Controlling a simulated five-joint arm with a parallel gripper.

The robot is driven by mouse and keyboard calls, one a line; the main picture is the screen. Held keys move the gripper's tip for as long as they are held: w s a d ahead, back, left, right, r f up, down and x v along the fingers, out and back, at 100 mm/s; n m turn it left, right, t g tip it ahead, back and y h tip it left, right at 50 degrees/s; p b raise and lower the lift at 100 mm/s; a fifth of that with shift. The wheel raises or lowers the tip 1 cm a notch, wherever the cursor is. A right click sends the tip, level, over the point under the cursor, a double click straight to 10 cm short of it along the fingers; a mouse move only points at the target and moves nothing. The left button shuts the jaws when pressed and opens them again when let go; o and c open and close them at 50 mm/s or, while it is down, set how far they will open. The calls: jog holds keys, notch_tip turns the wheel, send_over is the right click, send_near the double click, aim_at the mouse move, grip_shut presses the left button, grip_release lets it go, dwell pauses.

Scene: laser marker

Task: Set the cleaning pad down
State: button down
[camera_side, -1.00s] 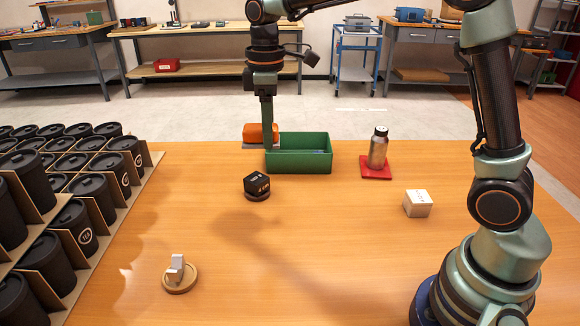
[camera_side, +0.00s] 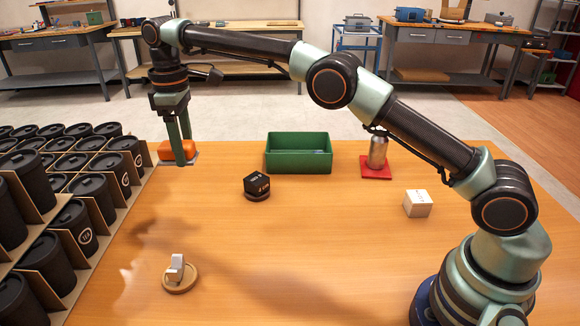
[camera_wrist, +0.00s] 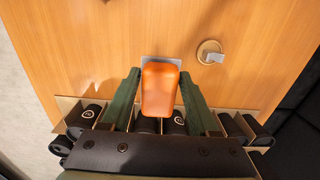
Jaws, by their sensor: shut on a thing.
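The cleaning pad (camera_side: 165,150) has a rounded orange top on a flat grey base. In the side view it is at the back left of the table, close to the rows of dark cups. My gripper (camera_side: 184,161) points down and is shut on the pad; one finger partly hides it. In the wrist view the orange top (camera_wrist: 160,85) lies between the two green fingers, with a grey edge showing beyond it. I cannot tell whether the grey base touches the table or is just above it.
Lidded dark cups (camera_side: 92,190) in cardboard dividers fill the left side. A green bin (camera_side: 298,168), a dark cube (camera_side: 257,184), a bottle (camera_side: 377,152) on a red mat (camera_side: 376,173), a white box (camera_side: 417,204) and a round wooden stand (camera_side: 181,284) are on the table. The middle front is clear.

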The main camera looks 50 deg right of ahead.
aim_at(202, 231)
notch_tip(202, 231, down, 20)
jog(key=shift+a+f, duration=0.1)
dwell(0.5)
jog(key=shift+c, duration=0.7)
grip_release()
jog(key=shift+f, duration=0.1)
